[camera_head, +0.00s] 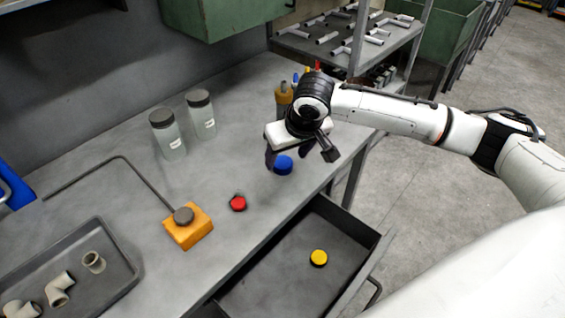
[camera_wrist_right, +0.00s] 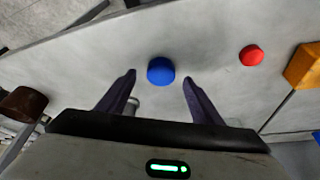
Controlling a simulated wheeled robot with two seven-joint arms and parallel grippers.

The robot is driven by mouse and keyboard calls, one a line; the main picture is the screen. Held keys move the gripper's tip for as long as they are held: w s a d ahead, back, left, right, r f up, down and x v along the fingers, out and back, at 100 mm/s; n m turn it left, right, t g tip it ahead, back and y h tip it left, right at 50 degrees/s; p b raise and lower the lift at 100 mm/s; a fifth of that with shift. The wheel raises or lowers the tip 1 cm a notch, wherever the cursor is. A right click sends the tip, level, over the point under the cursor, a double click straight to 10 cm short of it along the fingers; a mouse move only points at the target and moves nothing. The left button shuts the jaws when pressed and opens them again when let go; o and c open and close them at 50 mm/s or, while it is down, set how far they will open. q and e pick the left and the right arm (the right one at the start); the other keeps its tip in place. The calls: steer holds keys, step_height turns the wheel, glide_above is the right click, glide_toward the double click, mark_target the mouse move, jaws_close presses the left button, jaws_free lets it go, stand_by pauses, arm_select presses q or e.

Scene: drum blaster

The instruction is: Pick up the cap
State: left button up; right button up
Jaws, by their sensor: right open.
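A blue cap (camera_head: 283,165) lies on the grey workbench below my right gripper (camera_head: 286,157). In the right wrist view the blue cap (camera_wrist_right: 161,71) shows ahead of and between the two open fingers (camera_wrist_right: 158,82), and nothing is held in them. A red cap (camera_head: 238,203) lies on the bench nearer the front; it also shows in the right wrist view (camera_wrist_right: 251,55). A yellow cap (camera_head: 319,258) lies inside the open drawer (camera_head: 270,290). My left gripper is not in view.
Two clear jars with dark lids (camera_head: 168,139) stand at the back. An orange block (camera_head: 188,234) with a dark knob and a dark tray (camera_head: 118,290) with pipe fittings are at left. A brown container (camera_head: 284,100) with pens stands behind my right wrist.

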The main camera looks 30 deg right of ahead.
mark_target(283, 163)
steer(key=x, duration=0.3)
steer(key=shift+a+f, duration=0.1)
steer(key=shift+f, duration=0.1)
steer(key=c, duration=1.1)
steer(key=shift+r, duration=0.15)
